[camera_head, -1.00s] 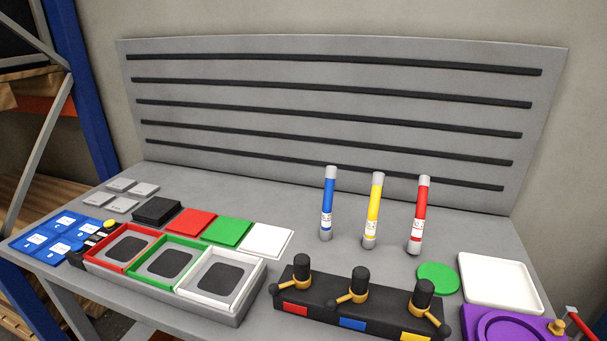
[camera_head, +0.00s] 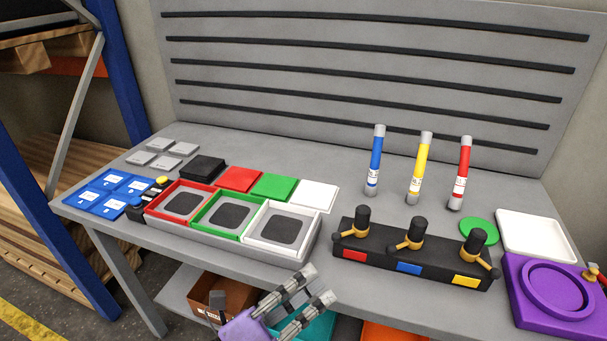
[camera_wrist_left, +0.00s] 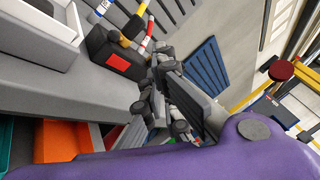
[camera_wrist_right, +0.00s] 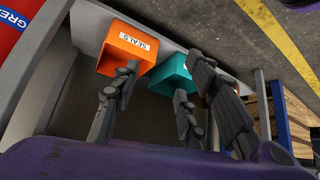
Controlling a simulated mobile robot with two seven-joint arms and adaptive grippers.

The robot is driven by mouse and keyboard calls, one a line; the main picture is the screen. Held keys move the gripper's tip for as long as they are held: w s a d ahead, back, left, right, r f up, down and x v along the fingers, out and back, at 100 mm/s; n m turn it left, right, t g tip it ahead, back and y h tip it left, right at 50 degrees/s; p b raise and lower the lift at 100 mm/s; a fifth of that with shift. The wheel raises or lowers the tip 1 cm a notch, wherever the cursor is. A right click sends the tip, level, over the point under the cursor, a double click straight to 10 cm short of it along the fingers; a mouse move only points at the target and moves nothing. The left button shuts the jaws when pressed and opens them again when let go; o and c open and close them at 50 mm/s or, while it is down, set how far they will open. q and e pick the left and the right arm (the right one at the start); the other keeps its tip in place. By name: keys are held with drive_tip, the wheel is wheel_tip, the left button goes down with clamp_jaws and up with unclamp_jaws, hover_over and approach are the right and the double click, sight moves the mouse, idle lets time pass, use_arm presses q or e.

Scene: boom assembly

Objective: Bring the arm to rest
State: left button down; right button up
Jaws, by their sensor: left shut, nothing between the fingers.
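My left gripper (camera_head: 317,285) shows at the bottom of the head view, in front of the table's front edge and below the tray of coloured frames. It is shut and empty. In the left wrist view, its dark fingers (camera_wrist_left: 160,95) are close together, with nothing held. My right gripper is out of the head view. In the right wrist view, its fingers (camera_wrist_right: 155,85) are spread apart and empty, in front of the shelf bins. Whether they touch a bin is hard to tell.
The table carries the framed tray (camera_head: 233,246), a black block with knobs (camera_head: 415,262), upright blue (camera_head: 375,160), yellow (camera_head: 419,170) and red (camera_head: 461,175) tubes, and a purple fixture (camera_head: 530,316). Below are an orange bin (camera_wrist_right: 112,62) and a teal bin (camera_wrist_right: 170,73).

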use_arm(q)
drive_tip(key=s+a+f+n+t+y+p, duration=0.3)
drive_tip(key=a+f+n+y, duration=1.05)
drive_tip(key=n, duration=1.05)
drive_tip(key=s+a+f+n+g+p, duration=0.2)
drive_tip(key=s+f+n, duration=0.1)
drive_tip(key=s, duration=0.4)
drive_tip(key=s+a+f+n+g+y+p, duration=0.1)
drive_tip(key=s+a+f+n+g+p, duration=0.1)
drive_tip(key=s, duration=0.5)
drive_tip(key=s+a+f+n+g+p, duration=0.1)
drive_tip(key=s+a+f+n+g, duration=0.1)
drive_tip(key=s+f+n, duration=0.3)
drive_tip(key=s+a, duration=0.1)
drive_tip(key=s, duration=0.1)
drive_tip(key=shift+s+a+f+g+y+p, duration=0.3)
drive_tip(key=shift+y+p, duration=0.05)
drive_tip(key=shift+p, duration=0.05)
use_arm(e)
drive_tip(key=w+a+r+t, duration=0.1)
drive_tip(key=w+r, duration=0.2)
drive_tip(key=r, duration=0.7)
drive_tip(key=shift+w+a+r, duration=0.15)
drive_tip(key=shift+w+a, duration=0.05)
drive_tip(key=shift+w, duration=0.4)
